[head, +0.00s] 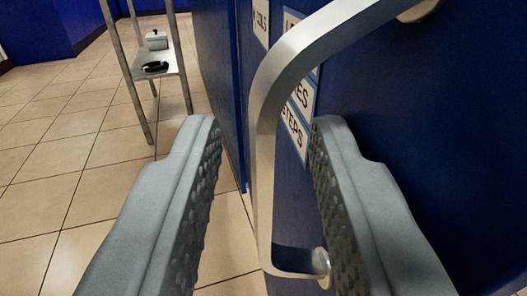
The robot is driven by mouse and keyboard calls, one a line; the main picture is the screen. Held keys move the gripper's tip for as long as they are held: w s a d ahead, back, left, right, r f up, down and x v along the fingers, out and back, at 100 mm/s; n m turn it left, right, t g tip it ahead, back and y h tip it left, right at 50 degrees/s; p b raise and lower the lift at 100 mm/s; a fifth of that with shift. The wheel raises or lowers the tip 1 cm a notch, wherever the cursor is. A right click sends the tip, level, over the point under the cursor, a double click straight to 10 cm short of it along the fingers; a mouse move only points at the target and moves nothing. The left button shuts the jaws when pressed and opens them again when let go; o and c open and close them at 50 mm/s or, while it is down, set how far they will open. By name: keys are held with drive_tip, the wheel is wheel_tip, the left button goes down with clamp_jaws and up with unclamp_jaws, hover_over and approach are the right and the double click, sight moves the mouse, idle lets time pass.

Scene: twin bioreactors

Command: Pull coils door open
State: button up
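A blue door (412,120) fills the right side of the head view. White signs with black letters are on it; one sign (301,104) shows parts of words ending in "ES" and "TEPS", and another at the top (261,18) is cut off. A bent metal handle (264,150) stands out from the door. My gripper (262,135) is open, with one finger on each side of the handle's long bar. A gap shows between the bar and the left finger, and a smaller one on the right. Whether the door is ajar I cannot tell.
A metal shelf stand (157,66) stands at the back left, with a small pale box (156,40) and a black object (155,67) on it. The tiled floor (60,160) at left is clear. A blue wall (40,28) is behind.

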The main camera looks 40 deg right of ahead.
drive_tip(key=shift+a, duration=0.1)
drive_tip(key=v, duration=1.7)
drive_tip(key=shift+s+a+f, duration=0.1)
drive_tip(key=shift+s+a, duration=0.05)
